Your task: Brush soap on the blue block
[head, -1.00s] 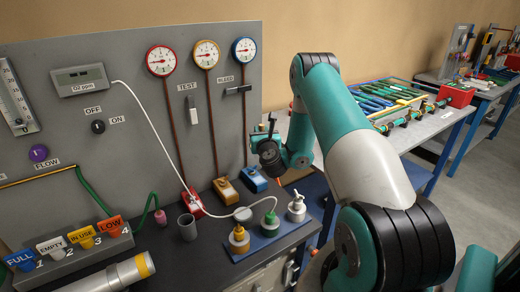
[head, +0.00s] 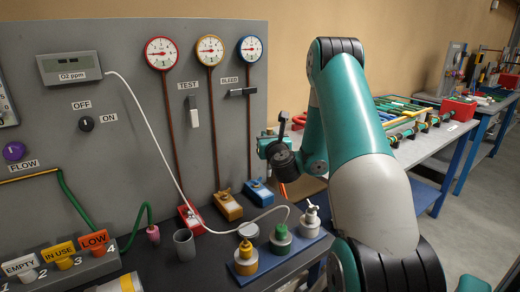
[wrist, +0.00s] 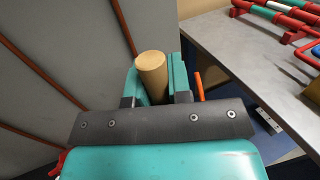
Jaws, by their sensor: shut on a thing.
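The blue block (head: 258,192) sits at the foot of the pipe below the blue gauge, against the grey panel. My gripper (head: 284,172) is above and slightly right of it, apart from it. In the wrist view my gripper (wrist: 152,80) is shut on a round wooden handle (wrist: 151,70), which stands between the teal fingers. The handle's far end and any bristles are hidden. A thin orange rod (wrist: 199,85) shows beside the right finger. I cannot tell which container, if any, holds soap.
A yellow block (head: 228,205) and red block (head: 190,216) stand left of the blue one. In front, a blue tray (head: 268,270) bears a yellow jar (head: 246,262), a green jar (head: 281,243) and a white bottle (head: 310,222). A grey cup (head: 184,245) stands left.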

